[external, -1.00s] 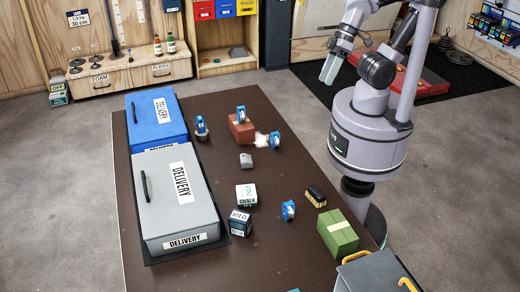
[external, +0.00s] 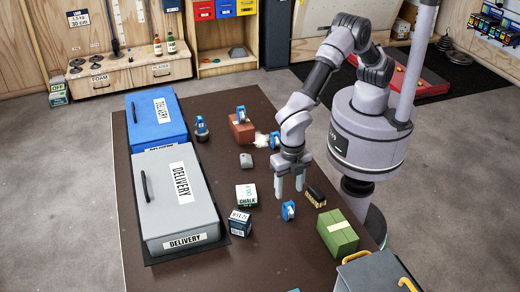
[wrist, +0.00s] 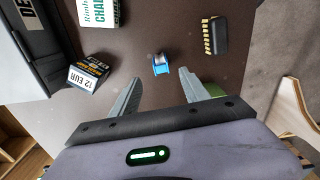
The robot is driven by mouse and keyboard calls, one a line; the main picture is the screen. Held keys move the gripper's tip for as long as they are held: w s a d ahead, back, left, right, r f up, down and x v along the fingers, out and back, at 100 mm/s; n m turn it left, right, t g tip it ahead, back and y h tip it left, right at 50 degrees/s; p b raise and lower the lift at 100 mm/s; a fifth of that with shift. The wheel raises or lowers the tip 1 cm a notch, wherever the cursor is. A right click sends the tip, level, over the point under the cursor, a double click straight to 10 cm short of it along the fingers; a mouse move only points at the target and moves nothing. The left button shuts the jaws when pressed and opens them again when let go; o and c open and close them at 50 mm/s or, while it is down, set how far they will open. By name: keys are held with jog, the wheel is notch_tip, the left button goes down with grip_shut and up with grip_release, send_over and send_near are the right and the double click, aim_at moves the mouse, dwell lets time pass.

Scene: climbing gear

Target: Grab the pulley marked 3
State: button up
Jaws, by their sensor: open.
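Several blue pulleys are on the table; I cannot read a number on any of them. One pulley (external: 288,210) lies near the brush, and it also shows in the wrist view (wrist: 160,66), just ahead of and between my fingertips. Another pulley (external: 201,129) stands by the blue box. A third (external: 240,114) is at the red brick, and one more (external: 274,140) sits beside a white patch. My gripper (external: 289,187) is open and empty, pointing down above the table. In the wrist view its two fingers (wrist: 160,84) are spread apart.
A brush (external: 316,196) lies right of the near pulley. A chalk box (external: 246,196), a dark price box (external: 240,222) and a green package (external: 337,232) stand around it. Grey (external: 160,225) and blue (external: 137,110) delivery boxes fill the left side. The table's front middle is clear.

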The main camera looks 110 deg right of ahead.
aim_at(289, 203)
notch_tip(289, 203, down, 8)
jog(key=b, duration=0.3)
jog(key=shift+s+a+f, duration=0.1)
jog(key=shift+c, duration=1.1)
grip_shut()
